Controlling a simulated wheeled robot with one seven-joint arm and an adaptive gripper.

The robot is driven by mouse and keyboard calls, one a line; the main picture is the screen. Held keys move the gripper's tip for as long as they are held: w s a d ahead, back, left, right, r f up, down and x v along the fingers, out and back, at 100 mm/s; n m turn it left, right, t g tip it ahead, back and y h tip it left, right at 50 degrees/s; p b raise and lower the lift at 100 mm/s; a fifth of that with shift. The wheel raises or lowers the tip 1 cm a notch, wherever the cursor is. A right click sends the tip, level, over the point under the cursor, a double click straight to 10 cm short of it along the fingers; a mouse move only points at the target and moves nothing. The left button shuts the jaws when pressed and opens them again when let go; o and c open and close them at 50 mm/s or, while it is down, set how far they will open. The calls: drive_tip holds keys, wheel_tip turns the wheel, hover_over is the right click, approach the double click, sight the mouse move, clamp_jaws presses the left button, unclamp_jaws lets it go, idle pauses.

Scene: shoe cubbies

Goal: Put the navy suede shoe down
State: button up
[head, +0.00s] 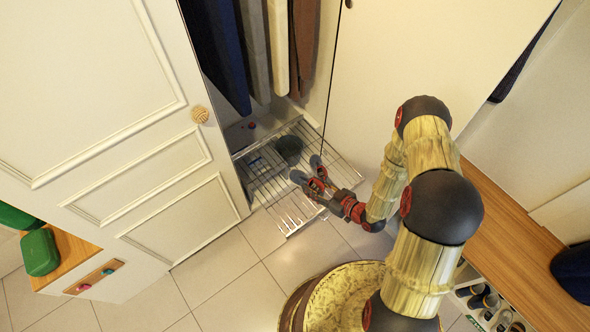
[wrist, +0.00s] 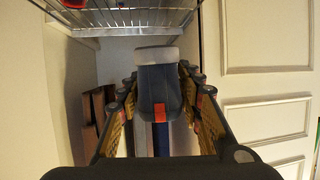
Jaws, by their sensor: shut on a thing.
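My gripper (head: 308,170) is shut on the navy suede shoe (wrist: 155,95), one finger on each side of it in the wrist view. The shoe is dark blue-grey with a pale sole and an orange tab facing the camera. The wrist picture is upside down, so the sole faces down. In the head view, a dark rounded shape (head: 289,147) just past the fingertips appears to be the shoe, over the wire rack (head: 283,207). The rack also crosses the top of the wrist view (wrist: 130,30). I cannot tell whether the sole touches it.
A small red item (head: 252,125) is near the rack's back left. Clothes (head: 280,45) hang behind the rack. A white door (head: 420,60) stands to the right and a panelled door (head: 100,110) to the left.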

drive_tip(key=s+a+f+n+g+y, duration=0.2)
drive_tip(key=s+f+n+g, duration=0.15)
drive_tip(key=s, duration=0.25)
drive_tip(key=b, duration=0.5)
hover_over(298, 194)
drive_tip(key=shift+m+t, duration=0.35)
drive_tip(key=f, duration=1)
drive_tip(key=shift+s, duration=0.25)
drive_tip(key=shift+w+a+f+b, duration=0.15)
drive_tip(key=shift+f+b, duration=0.1)
drive_tip(key=shift+f, duration=0.4)
drive_tip(key=shift+w+d+f+b, duration=0.1)
drive_tip(key=shift+f+b, duration=0.15)
drive_tip(key=shift+f, duration=0.45)
drive_tip(key=shift+w+a+f+b, duration=0.15)
drive_tip(key=shift+f+b, duration=0.1)
drive_tip(key=shift+f, duration=0.4)
drive_tip(key=shift+d, duration=0.1)
drive_tip(key=shift+f, duration=0.2)
drive_tip(key=o, duration=1.2)
drive_tip(key=shift+r, duration=0.1)
drive_tip(key=shift+o, duration=0.2)
